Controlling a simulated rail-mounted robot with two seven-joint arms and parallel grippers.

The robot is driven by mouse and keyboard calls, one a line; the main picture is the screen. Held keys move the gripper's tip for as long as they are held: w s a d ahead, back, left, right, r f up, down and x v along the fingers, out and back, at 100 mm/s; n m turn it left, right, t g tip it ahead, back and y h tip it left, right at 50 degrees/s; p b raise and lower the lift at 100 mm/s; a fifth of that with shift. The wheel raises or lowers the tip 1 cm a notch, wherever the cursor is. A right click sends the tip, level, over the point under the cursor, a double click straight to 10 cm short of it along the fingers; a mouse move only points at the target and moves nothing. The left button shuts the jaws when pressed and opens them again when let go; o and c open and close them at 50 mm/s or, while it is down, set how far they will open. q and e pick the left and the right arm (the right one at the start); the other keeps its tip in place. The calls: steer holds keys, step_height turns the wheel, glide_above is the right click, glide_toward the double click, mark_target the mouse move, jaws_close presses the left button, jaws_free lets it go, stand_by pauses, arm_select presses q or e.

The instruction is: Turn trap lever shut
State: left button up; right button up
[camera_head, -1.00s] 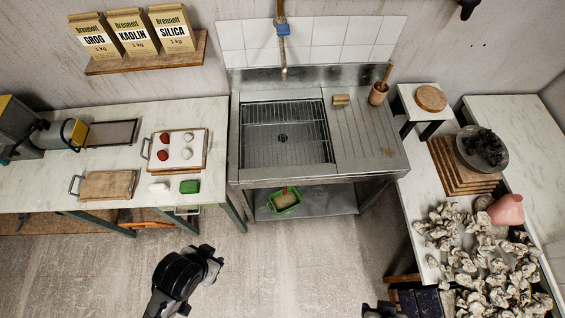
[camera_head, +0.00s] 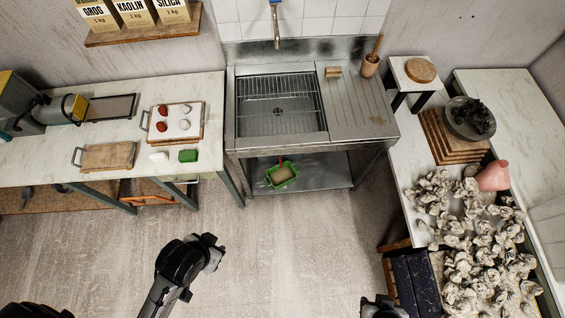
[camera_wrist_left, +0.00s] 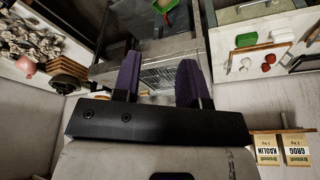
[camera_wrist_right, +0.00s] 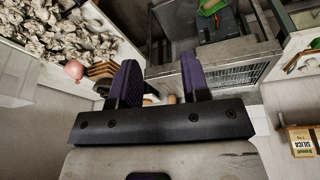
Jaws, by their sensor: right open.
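The steel sink unit (camera_head: 360,112) stands against the back wall, with a gridded basin (camera_head: 280,122) and a round drain. Its open lower shelf (camera_head: 322,176) holds a green tub (camera_head: 281,175) with a small red part at its rim. My left gripper (camera_wrist_left: 160,80) is open and empty in the left wrist view, with the sink beyond. My right gripper (camera_wrist_right: 158,80) is open and empty in the right wrist view, apart from the sink.
A left table (camera_head: 110,120) carries trays and a green block (camera_head: 188,155). A right table (camera_head: 410,170) holds crumpled clay lumps (camera_head: 470,240) and a pink vessel (camera_head: 493,176). A dark stool (camera_head: 415,280) stands beside it. The floor (camera_head: 285,240) before the sink is clear.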

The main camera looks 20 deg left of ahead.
steer(key=shift+w+a+r, duration=0.15)
steer(key=shift+w, duration=0.4)
steer(key=shift+w+a+r, duration=0.15)
steer(key=shift+w, duration=0.35)
steer(key=shift+s, duration=0.1)
